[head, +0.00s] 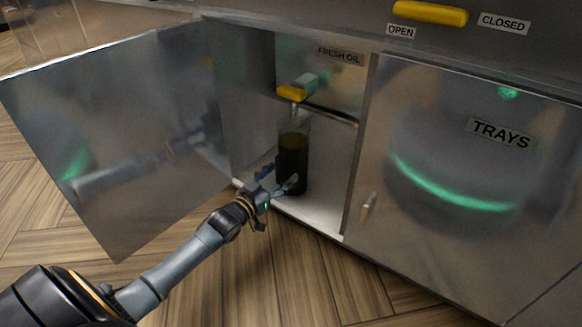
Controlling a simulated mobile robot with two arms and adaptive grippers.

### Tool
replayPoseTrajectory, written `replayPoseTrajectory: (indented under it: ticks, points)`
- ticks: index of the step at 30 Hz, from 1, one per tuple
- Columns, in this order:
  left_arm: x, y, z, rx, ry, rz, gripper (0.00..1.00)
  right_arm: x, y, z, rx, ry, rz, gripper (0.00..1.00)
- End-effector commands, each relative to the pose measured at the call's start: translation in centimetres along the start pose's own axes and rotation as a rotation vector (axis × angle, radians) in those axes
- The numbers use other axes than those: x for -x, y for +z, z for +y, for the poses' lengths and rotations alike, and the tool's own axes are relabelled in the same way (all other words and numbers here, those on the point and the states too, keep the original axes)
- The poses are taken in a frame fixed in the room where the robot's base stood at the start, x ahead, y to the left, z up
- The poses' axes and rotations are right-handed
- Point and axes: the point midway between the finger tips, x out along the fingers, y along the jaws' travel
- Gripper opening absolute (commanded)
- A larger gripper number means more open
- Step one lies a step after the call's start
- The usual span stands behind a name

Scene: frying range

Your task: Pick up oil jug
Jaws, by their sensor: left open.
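The oil jug (292,160) is a tall clear container, mostly filled with dark oil. It stands upright on the white floor of the open cabinet, below a tap with a yellow handle (291,92). My left gripper (278,184) is open, at the cabinet's front edge, with its fingers at the lower front of the jug. One finger overlaps the jug's lower part in the picture; I cannot tell whether it touches. My right gripper is not in view.
The cabinet door (125,130) stands open on the left. A closed door labelled TRAYS (470,190) with a small handle (369,206) is on the right. A yellow handle (430,13) sits above between OPEN and CLOSED labels. The wooden floor in front is clear.

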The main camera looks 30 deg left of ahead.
Motion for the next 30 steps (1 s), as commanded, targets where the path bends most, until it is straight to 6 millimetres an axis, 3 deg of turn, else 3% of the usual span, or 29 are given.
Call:
replayPoseTrajectory:
  ticks: [3,12,13,30]
  points:
    - [0.03,-0.04,0.0,0.0,0.0,0.0,0.64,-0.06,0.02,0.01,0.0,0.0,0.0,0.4]
    - [0.04,-0.03,0.0,0.0,0.0,0.0,0.03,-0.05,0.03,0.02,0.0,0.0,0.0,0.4]
    - [0.04,-0.03,0.0,0.0,0.0,0.0,0.0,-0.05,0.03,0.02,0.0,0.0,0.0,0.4]
    - [-0.09,-0.77,0.0,0.0,0.002,0.014,0.0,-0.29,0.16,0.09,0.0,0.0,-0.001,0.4]
